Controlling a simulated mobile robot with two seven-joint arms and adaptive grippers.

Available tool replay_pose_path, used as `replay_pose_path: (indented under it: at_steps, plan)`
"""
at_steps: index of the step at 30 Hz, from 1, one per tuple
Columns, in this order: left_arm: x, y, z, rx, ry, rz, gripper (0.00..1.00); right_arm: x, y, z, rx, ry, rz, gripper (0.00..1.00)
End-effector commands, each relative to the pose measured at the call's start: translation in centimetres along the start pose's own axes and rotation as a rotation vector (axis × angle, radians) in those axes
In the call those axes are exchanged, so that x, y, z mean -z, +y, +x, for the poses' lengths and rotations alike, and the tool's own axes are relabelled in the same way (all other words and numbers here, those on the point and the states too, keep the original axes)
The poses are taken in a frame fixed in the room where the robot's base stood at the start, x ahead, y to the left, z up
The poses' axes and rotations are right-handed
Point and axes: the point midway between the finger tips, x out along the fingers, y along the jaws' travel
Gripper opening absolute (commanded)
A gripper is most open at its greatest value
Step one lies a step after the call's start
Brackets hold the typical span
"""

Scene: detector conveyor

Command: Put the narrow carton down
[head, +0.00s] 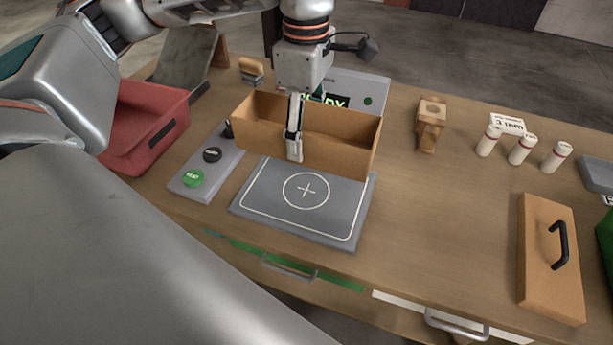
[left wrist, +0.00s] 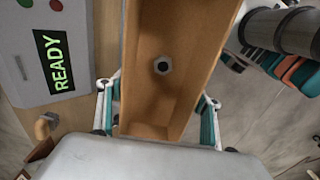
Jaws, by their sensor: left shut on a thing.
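The narrow carton (head: 345,150) is a long, open-topped brown box in the middle of the head view, over the back edge of the grey plate (head: 262,193) with a white circle and cross. My left gripper (head: 294,148) comes down from above and is shut across the carton, one finger against its front wall. In the left wrist view the fingers (left wrist: 158,112) flank the carton (left wrist: 190,50). A small pale nut-like thing with a dark centre (left wrist: 162,66) lies inside on its floor. I cannot tell whether the carton's underside touches anything. My right gripper is not in view.
A READY display panel (head: 368,88) stands behind the carton. A button panel (head: 205,172) and red bin (head: 150,125) are left. A wooden stand (head: 430,125), several white bottles (head: 521,150) and a handled wooden panel (head: 545,255) are right. The table between is clear.

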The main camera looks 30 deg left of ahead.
Motion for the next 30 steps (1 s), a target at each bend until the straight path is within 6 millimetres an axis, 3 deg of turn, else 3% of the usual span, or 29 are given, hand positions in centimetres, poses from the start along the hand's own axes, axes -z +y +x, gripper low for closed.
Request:
replay_pose_path:
  at_steps: [3,9,17,25,30]
  plan:
    - [0.0,-0.1,3.2,0.005,0.001,0.002,0.42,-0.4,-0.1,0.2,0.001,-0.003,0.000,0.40]
    - [0.0,-0.1,7.3,0.003,0.000,0.002,0.42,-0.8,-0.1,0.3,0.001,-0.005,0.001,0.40]
    - [0.0,0.0,9.1,-0.001,-0.001,0.002,0.42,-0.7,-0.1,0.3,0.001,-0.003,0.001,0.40]
    - [0.0,-0.1,12.4,0.002,0.000,0.002,0.42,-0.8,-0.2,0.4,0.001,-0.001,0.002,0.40]
    - [0.0,0.0,12.6,-0.002,-0.001,0.002,0.42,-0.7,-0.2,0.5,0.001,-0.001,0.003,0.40]
